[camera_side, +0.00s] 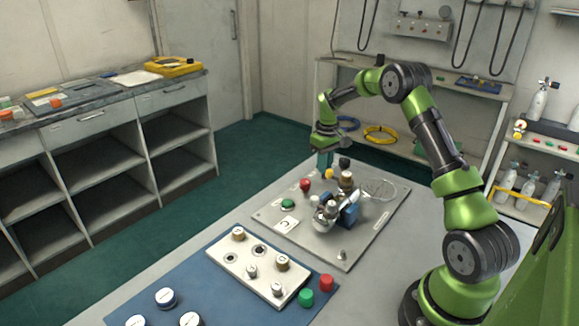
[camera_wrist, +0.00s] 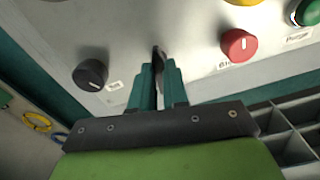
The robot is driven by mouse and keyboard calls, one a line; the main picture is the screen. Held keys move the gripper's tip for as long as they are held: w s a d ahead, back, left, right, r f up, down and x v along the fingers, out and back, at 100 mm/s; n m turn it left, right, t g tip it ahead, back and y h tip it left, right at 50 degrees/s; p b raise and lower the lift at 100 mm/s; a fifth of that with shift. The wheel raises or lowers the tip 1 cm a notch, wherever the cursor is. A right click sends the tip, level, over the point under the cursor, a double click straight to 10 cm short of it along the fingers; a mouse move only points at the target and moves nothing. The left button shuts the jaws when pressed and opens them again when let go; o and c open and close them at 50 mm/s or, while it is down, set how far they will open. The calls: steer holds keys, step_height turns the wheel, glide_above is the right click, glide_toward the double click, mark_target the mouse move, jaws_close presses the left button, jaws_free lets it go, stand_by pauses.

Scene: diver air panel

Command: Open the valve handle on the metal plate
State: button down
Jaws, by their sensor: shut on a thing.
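The metal plate (camera_side: 362,240) lies on the table in the side view; its grey face also fills the upper wrist view (camera_wrist: 195,25). My gripper (camera_side: 325,166) is at the plate's far edge, pointing down. In the wrist view my green fingers (camera_wrist: 158,72) are close together around a thin dark piece (camera_wrist: 158,52), which looks like the valve handle. Most of it is hidden between the fingers. How far it is turned cannot be told. A black knob (camera_wrist: 90,74) sits left of the fingers and a red knob (camera_wrist: 238,45) right of them.
Yellow (camera_side: 329,174) and green (camera_side: 288,204) knobs stand near my gripper on the plate. A gauge and blue block (camera_side: 348,214) stand mid-plate. A white panel with knobs (camera_side: 258,268) lies on a blue mat (camera_side: 205,275) in front.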

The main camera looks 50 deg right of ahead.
steer(key=shift+n, duration=0.3)
steer(key=c, duration=1.1)
jaws_free()
step_height(320, 180, up, 17)
steer(key=shift+d, duration=0.1)
